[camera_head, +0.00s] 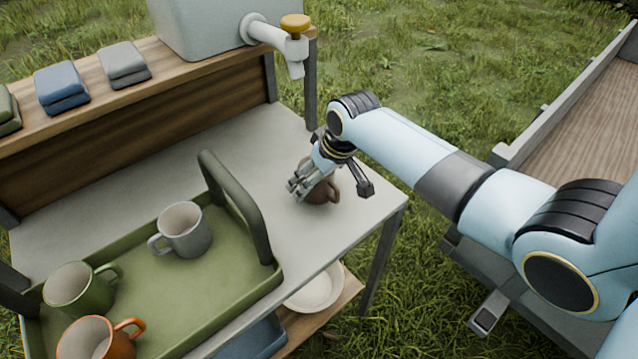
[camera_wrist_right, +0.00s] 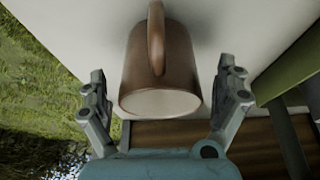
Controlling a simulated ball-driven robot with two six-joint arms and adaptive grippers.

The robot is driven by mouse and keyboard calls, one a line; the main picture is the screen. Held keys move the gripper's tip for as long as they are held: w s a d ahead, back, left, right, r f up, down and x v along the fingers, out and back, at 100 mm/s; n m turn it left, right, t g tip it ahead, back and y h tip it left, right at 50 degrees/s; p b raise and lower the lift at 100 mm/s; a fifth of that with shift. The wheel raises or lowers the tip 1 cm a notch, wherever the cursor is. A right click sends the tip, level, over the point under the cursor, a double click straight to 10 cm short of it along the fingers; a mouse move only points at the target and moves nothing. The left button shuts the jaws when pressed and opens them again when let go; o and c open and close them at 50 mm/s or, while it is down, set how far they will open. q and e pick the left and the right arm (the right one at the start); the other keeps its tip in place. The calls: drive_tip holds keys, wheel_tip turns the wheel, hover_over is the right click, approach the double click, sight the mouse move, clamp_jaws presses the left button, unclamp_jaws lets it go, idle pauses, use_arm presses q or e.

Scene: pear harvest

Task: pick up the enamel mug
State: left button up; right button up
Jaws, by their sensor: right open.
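A brown mug (camera_head: 322,190) stands near the right end of the grey table, partly hidden behind my right gripper (camera_head: 304,186). In the right wrist view the brown mug (camera_wrist_right: 170,62) lies between the two fingers of my right gripper (camera_wrist_right: 163,80), with its rim toward the palm and its handle facing the camera. The fingers are open, one on each side, with gaps to the mug's walls. A grey mug (camera_head: 184,232), a green mug (camera_head: 75,290) and an orange mug (camera_head: 92,342) stand in the green tray. My left gripper is not in view.
The green tray (camera_head: 235,270) has a raised dark handle (camera_head: 240,205) left of the brown mug. A water container (camera_head: 200,25) with a tap (camera_head: 285,45) and folded cloths (camera_head: 62,86) are on the shelf behind. A white bowl (camera_head: 318,290) sits below the tabletop.

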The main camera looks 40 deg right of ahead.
drive_tip(key=c, duration=1.4)
drive_tip(key=shift+r, duration=0.1)
drive_tip(key=shift+c, duration=0.3)
